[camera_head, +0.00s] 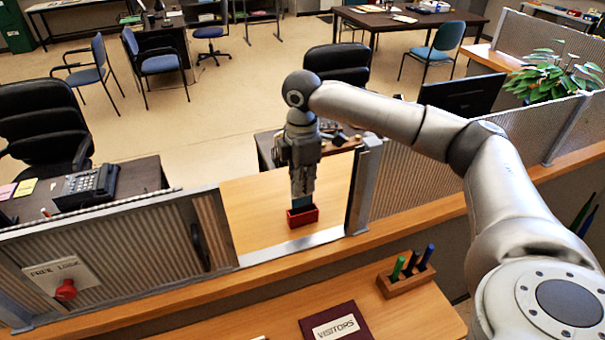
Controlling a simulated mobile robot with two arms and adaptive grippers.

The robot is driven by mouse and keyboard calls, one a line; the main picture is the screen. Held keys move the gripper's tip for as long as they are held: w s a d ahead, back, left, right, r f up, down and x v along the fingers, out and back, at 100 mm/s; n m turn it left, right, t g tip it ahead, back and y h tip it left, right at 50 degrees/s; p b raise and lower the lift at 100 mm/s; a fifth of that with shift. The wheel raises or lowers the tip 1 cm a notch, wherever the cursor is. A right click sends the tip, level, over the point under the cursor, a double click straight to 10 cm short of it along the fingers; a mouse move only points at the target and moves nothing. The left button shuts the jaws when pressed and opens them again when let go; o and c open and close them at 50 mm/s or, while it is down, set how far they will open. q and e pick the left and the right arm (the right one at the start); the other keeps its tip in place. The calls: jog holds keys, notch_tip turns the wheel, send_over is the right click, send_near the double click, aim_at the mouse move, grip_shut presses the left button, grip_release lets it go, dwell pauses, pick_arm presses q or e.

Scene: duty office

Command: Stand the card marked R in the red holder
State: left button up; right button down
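The red holder (302,217) stands on the wooden counter in the gap between two ribbed panels. A small blue-green card (302,202) shows just above it, upright, its lower edge at or in the holder's top; I cannot tell how deep it sits. No letter can be read on it. My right gripper (302,192) points straight down over the holder, with its fingers close together on the card's upper part, which they hide. My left gripper is not in view.
Ribbed panels (115,250) with metal posts (362,190) flank the gap on both sides. On the nearer ledge are a wooden pen block (405,285) with several pens and a dark visitors book (336,324). A phone (86,187) sits on the left desk.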

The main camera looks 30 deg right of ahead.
aim_at(303, 206)
jog(key=shift+f, duration=0.35)
jog(key=shift+s+f, duration=0.15)
jog(key=shift+f, duration=1.25)
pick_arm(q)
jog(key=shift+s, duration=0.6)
pick_arm(e)
jog(key=shift+f, duration=0.15)
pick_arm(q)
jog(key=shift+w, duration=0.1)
pick_arm(e)
jog(key=c, duration=1.6)
grip_release()
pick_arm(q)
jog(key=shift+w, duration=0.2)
pick_arm(e)
jog(key=shift+o, duration=0.2)
